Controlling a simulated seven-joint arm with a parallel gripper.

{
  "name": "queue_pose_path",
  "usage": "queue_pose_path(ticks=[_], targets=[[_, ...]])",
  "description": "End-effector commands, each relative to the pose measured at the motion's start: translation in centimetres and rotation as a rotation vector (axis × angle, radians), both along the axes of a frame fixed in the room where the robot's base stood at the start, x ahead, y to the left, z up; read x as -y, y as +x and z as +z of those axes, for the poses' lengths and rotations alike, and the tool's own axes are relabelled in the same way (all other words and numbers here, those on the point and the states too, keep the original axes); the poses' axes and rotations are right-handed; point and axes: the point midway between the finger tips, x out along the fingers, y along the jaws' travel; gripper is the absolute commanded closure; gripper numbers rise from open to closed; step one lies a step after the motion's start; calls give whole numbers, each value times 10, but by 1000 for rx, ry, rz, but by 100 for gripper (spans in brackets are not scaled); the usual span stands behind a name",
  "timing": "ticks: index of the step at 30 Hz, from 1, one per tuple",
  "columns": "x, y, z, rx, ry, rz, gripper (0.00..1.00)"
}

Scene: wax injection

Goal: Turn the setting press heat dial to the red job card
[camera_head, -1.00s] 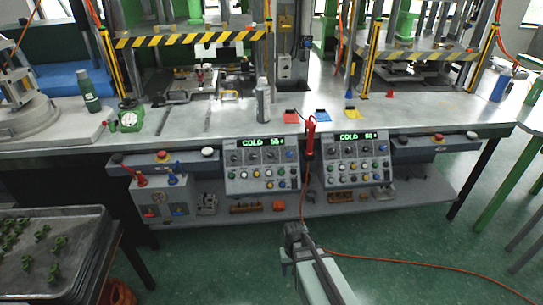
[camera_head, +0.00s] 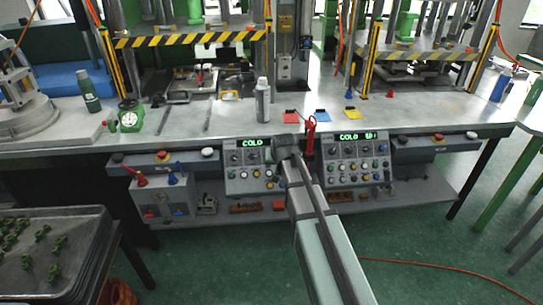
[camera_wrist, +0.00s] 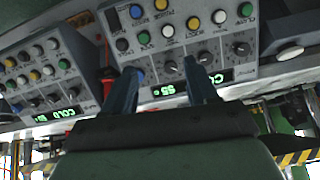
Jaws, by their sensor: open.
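The left control panel (camera_head: 238,178) has a green COLD display (camera_head: 252,143), black dials (camera_head: 237,157) and coloured buttons. A similar right panel (camera_head: 352,180) stands beside it. I cannot read which dial is the heat dial. The red job card (camera_head: 291,118) lies on the bench above the panels. My gripper (camera_head: 284,146) is in front of the left panel's upper right and hides part of it. Contact cannot be told.
A blue card (camera_head: 323,116) and yellow card (camera_head: 353,115) lie right of the red one. A red-handled tool (camera_head: 311,135) hangs between the panels. A grey bottle (camera_head: 263,100) stands on the bench. An orange cable crosses the floor.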

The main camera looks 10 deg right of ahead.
Motion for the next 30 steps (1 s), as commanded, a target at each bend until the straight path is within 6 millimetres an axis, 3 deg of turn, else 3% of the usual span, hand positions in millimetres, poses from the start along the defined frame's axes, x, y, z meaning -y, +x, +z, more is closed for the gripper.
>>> queue_pose_path(ticks=[1,3,8,13,17,30], targets=[[-1,21,4,42,25,-33,42],[-1,32,11,100,67,-81,42],[-2,43,23,185,152,-165,42],[-2,47,22,194,189,-204,42],[-3,56,15,193,191,-207,42],[-4,112,-37,191,190,-205,42]])
